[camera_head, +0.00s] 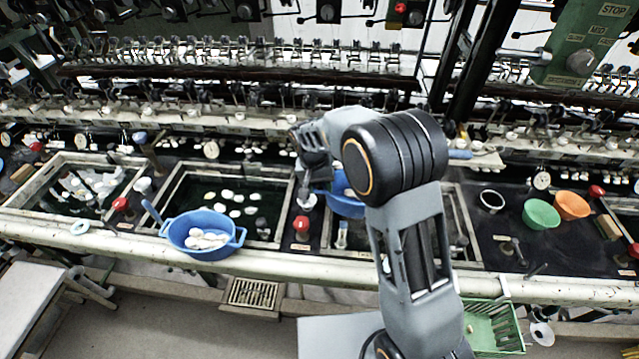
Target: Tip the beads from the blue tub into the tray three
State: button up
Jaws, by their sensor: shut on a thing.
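A blue tub (343,206) shows in part behind my arm, over the left side of the right-hand basin (463,222). My gripper (324,184) is shut at this tub's left rim. A little pale content shows inside; I cannot make out beads or the tub's tilt. A second blue tub (176,238) with a handle stands on the front rail at the left, holding several white oval pieces. Three sunken basins lie in a row: left (45,178), middle (222,172) and right. No tray number is readable. My arm hides much of the right basin.
A green bowl (541,214) and an orange bowl (572,205) stand on the dark counter at the right. Red knobs (301,223) stand between basins. Reeling machinery runs along the back. A green crate (494,326) is low in front.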

jog(key=d+y+b, duration=0.1)
jog(key=d+r+y+b, duration=0.1)
jog(key=y, duration=0.1)
jog(key=s+d+r+t+y+b, duration=0.1)
jog(key=d+r+y, duration=0.3)
jog(key=d+y, duration=0.4)
jog(key=s+d+r+t+y+b, duration=0.2)
jog(key=d+r+y+b, duration=0.2)
jog(key=d+y, duration=0.5)
jog(key=d+r, duration=0.1)
jog(key=d, duration=0.4)
jog(key=shift+s+b, duration=0.3)
jog(key=shift+s, duration=0.1)
dwell(0.9)
jog(key=p, duration=0.3)
jog(key=shift+d+r+y, duration=0.1)
jog(key=shift+d+y, duration=0.3)
jog(key=p, duration=0.4)
jog(key=shift+s+d+t+y, duration=0.15)
jog(key=shift+d+t+y, duration=0.15)
jog(key=shift+d, duration=0.05)
jog(key=shift+s+f+p, duration=0.1)
jog(key=shift+f+p, duration=0.1)
jog(key=shift+p, duration=0.8)
dwell(0.3)
